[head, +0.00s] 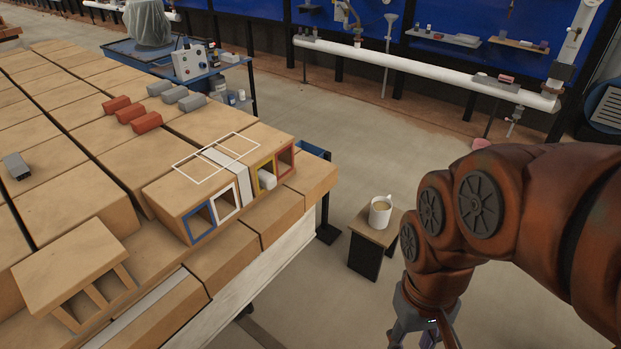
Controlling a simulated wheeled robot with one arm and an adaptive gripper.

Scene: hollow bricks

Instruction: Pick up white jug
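A white jug (380,214) stands upright on a small wooden stool (371,236) right of the brick bench. It has a small handle at the top, and something tan shows inside its rim. My gripper (424,338) is at the bottom edge, below and to the right of the stool in the picture, apart from the jug. Its fingers are mostly cut off by the frame, so I cannot tell whether it is open or shut.
Large tan bricks (275,217) cover the bench at left. Hollow openings have blue, white, yellow and red frames; a white piece (266,180) sits in the yellow one. Small red (131,112) and grey (192,102) blocks lie on top. Floor around the stool is clear.

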